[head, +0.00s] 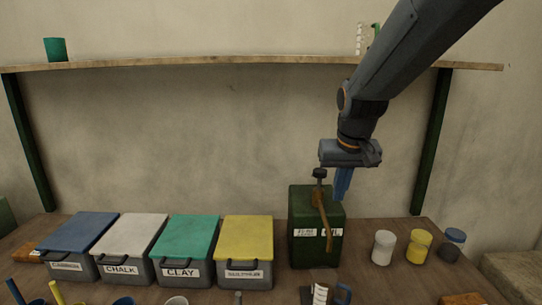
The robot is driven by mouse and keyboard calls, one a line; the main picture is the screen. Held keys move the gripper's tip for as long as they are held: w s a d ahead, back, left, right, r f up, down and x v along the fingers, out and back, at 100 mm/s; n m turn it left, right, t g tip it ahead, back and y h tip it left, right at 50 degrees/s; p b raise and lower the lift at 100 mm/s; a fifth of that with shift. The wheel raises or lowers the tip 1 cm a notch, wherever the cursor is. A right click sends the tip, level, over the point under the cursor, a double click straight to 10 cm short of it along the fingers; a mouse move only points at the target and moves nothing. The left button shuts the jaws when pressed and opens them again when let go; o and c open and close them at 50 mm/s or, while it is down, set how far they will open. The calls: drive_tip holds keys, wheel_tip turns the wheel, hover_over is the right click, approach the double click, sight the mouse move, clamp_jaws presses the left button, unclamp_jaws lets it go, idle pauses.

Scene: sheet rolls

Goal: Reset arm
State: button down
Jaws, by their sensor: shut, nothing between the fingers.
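My gripper (342,186) hangs from my arm on the right side of the head view, its blue fingers pointing down and shut with nothing between them. The fingers are above and in front of the dark green canister (305,250), just right of its dark cap. I cannot tell from this view whether they touch it. A brown strip or handle (324,217) runs down the canister's front.
Boxes with blue (78,232), white (131,234), green (187,237) and yellow (246,237) lids stand in a row on the table. Jars (384,248) stand at right. A shelf (200,62) crosses behind, holding a green cup (55,49).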

drive_tip(key=s+d+f+g+b, duration=0.2)
drive_tip(key=s+f+b, duration=0.4)
drive_tip(key=s+f, duration=1)
wheel_tip(320, 180, down, 5)
drive_tip(key=shift+s+d+r, duration=0.1)
drive_tip(key=shift+s+d, duration=0.1)
drive_tip(key=shift+s, duration=0.2)
